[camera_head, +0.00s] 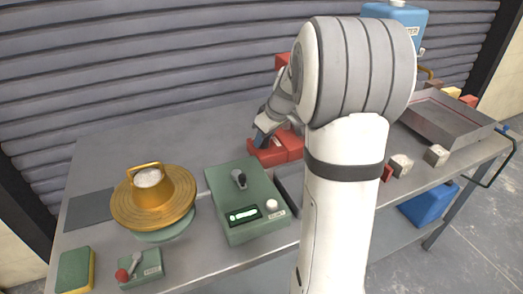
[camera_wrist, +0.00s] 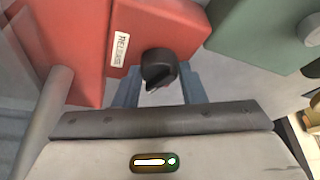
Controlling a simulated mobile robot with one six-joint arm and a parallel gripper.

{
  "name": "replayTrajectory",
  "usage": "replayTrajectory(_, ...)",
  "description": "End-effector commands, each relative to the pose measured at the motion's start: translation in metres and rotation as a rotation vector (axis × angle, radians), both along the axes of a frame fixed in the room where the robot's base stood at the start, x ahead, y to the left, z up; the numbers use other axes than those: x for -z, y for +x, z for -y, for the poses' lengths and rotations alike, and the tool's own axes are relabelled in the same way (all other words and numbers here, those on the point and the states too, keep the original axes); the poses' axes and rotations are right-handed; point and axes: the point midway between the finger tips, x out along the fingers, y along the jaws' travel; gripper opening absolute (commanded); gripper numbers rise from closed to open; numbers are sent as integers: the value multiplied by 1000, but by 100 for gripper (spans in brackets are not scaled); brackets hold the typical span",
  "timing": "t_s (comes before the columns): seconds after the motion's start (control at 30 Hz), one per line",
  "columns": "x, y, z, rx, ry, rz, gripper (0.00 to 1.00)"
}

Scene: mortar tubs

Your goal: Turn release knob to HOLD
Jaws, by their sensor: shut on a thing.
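The release knob (camera_wrist: 158,68) is a black round knob on the face of a red unit (camera_wrist: 195,30), beside a small white label (camera_wrist: 122,45) whose print is hard to read. My gripper (camera_wrist: 158,88) is shut on the knob, with one blue-grey finger on each side of it. In the head view the red unit (camera_head: 285,148) stands on the bench, partly behind my arm. My gripper (camera_head: 262,138) reaches its left side there. The knob is hidden in the head view, and its pointer setting cannot be read.
A green box (camera_head: 230,205) with a black knob and lit display stands in front. A brass pan (camera_head: 155,205) and a small red-knobbed control box (camera_head: 142,268) are left. A sponge (camera_head: 75,268) lies front left. A metal tray (camera_head: 445,118) and small blocks are right.

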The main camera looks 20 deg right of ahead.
Motion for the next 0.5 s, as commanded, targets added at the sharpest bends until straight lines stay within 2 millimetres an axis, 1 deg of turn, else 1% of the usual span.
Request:
replayTrajectory(0.03,3,3,2,-37,-2,9,14)
replayTrajectory(0.2,1,3,2,-164,-2,7,14)
replayTrajectory(0.5,0,3,1,-309,-1,4,14)
